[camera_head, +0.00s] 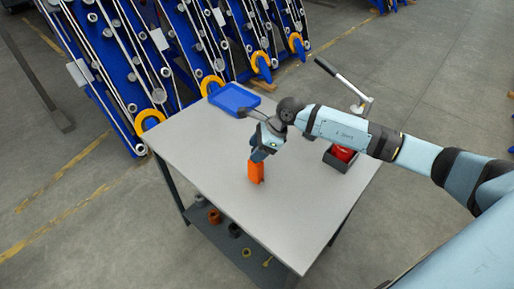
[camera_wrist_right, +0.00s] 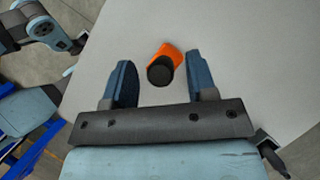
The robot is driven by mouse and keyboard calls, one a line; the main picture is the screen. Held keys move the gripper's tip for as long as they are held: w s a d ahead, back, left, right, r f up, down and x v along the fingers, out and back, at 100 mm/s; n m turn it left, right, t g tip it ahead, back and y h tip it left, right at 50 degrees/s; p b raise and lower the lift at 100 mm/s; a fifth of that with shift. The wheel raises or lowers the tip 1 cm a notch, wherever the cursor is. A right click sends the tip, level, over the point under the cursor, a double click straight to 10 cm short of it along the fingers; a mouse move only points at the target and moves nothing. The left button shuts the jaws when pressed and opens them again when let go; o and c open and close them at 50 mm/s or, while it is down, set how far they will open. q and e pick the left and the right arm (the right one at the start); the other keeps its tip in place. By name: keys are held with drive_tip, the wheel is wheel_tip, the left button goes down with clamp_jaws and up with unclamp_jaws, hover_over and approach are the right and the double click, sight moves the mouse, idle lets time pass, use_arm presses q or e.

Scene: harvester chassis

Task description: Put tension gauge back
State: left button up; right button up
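An orange tool with a black round end, which I take to be the tension gauge (camera_head: 256,172), stands upright on the grey table (camera_head: 190,140). In the right wrist view the gauge (camera_wrist_right: 167,62) shows its black end between and slightly beyond my fingertips. My right gripper (camera_head: 259,153) is right above the gauge in the head view. In the wrist view the right gripper (camera_wrist_right: 160,68) has its two blue fingers apart, with a gap on each side of the gauge.
A blue tray (camera_head: 233,98) lies at the table's far edge. A dark box (camera_head: 337,162) with a red item (camera_head: 343,153) sits at the right, partly behind my arm. A lever (camera_head: 345,83) rises behind it. Several small parts lie on the lower shelf (camera_head: 222,236). The table's front is clear.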

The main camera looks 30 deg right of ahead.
drive_tip(key=shift+r, duration=0.1)
drive_tip(key=shift+r, duration=0.15)
drive_tip(key=v, duration=1.1)
drive_tip(key=shift+s+d+r+b, duration=0.2)
drive_tip(key=shift+r+b, duration=0.15)
drive_tip(key=shift+b, duration=0.05)
